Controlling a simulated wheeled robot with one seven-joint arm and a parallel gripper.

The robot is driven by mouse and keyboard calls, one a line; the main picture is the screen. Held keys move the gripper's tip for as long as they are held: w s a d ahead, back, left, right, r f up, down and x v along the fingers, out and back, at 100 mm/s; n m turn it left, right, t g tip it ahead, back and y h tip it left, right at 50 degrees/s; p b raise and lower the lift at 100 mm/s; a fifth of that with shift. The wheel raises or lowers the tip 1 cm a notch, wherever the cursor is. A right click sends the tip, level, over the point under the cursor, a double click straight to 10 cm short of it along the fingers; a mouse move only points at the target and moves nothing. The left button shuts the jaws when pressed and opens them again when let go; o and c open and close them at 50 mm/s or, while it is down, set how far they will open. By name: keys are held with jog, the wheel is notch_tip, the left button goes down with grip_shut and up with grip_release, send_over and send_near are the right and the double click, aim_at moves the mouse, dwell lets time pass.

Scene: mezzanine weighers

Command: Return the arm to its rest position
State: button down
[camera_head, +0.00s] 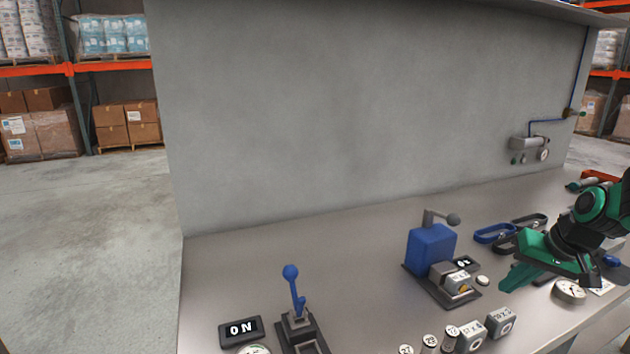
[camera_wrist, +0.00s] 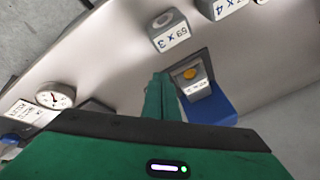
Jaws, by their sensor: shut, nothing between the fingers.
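My arm enters the head view from the right edge. My green gripper (camera_head: 512,282) hangs above the bench (camera_head: 330,240), right of the blue box with a crank handle (camera_head: 432,248). In the wrist view my gripper (camera_wrist: 161,80) shows two green fingers close together, shut with nothing between them. The blue box's grey front part with a yellow disc (camera_wrist: 190,78) is just right of the fingertips there. My gripper appears apart from it.
A blue lever (camera_head: 293,290) and an ON sign (camera_head: 240,329) stand at the front left. Labelled blocks (camera_head: 501,322) and small round weights (camera_head: 429,342) line the front edge. A dial (camera_head: 569,291) and belts (camera_head: 496,234) lie near my arm. A grey wall (camera_head: 370,110) backs the bench.

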jog(key=s+a+m+g, duration=0.1)
jog(key=s+g, duration=0.1)
jog(key=s, duration=1)
jog(key=s+a+r+m+g+h, duration=0.1)
jog(key=s+a+g, duration=0.1)
jog(key=s, duration=1)
jog(key=shift+s+r+m+g+h, duration=0.25)
jog(key=shift+s+m+g+h, duration=0.05)
jog(key=shift+s, duration=0.05)
jog(key=shift+a, duration=0.1)
jog(key=shift+w+f, duration=0.25)
jog(key=shift+w, duration=0.4)
